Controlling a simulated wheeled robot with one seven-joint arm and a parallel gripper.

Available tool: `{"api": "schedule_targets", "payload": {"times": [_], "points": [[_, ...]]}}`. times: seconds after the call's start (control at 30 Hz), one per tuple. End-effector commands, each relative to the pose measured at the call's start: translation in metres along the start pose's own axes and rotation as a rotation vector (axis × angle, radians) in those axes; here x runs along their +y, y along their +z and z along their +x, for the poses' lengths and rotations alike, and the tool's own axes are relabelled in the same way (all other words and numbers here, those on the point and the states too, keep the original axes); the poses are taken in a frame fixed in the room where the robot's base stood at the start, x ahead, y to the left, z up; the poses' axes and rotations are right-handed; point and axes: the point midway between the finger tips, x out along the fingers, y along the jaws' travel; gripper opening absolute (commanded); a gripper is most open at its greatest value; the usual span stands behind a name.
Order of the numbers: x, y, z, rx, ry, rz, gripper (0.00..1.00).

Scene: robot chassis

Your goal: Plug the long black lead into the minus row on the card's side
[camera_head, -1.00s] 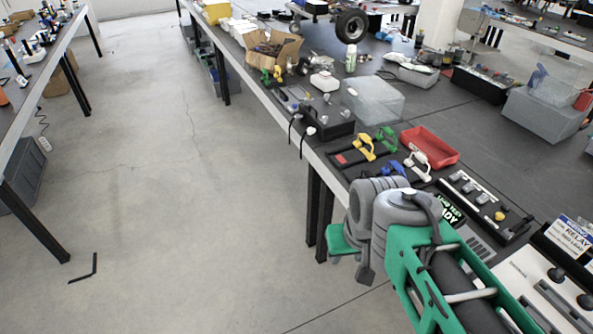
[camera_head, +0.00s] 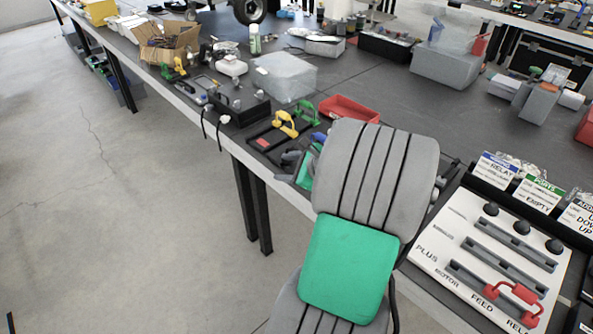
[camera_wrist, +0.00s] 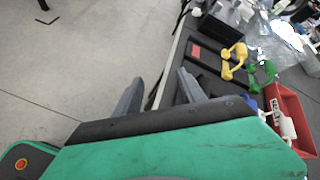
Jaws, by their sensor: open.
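The white socket board (camera_head: 432,235) is at the right of the head view, with long dark slots and the labels PLUS, MOTOR and FEED. A red lead (camera_head: 522,297) sits at its front slot. Cards, including a blue-topped RELAY card (camera_head: 497,168) and a green-topped PORTS EMPTY card (camera_head: 540,190), stand behind it. My gripper (camera_wrist: 158,88) is open and empty in the wrist view, its fingers near the dark rack (camera_wrist: 190,57) at the table edge. I cannot make out the long black lead for certain; my arm hides part of the table.
Yellow (camera_head: 285,124) and green (camera_head: 304,112) handled pieces are on the rack. A red tray (camera_head: 350,110) lies behind. Black cables hang over the edge from a dark box (camera_head: 240,108). The table behind the board has free room; floor (camera_head: 100,220) is open at left.

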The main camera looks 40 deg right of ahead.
Motion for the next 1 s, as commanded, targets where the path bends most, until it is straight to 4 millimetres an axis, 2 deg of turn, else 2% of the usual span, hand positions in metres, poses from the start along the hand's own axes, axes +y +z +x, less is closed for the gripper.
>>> {"api": "schedule_targets", "payload": {"times": [0.03,0.1,0.2,0.33,0.7,0.97,1.0], "points": [[-0.014,-0.026,-0.008,-0.027,-0.066,0.149,0.48],[-0.031,-0.043,-0.021,-0.072,-0.135,0.308,0.48],[-0.044,-0.057,-0.032,-0.114,-0.188,0.436,0.48],[-0.051,-0.057,-0.021,-0.127,-0.199,0.467,0.48],[-0.067,-0.048,0.034,-0.123,-0.198,0.463,0.48],[-0.069,-0.047,0.038,-0.122,-0.199,0.463,0.48],[-0.069,-0.047,0.038,-0.122,-0.199,0.462,0.44]]}}
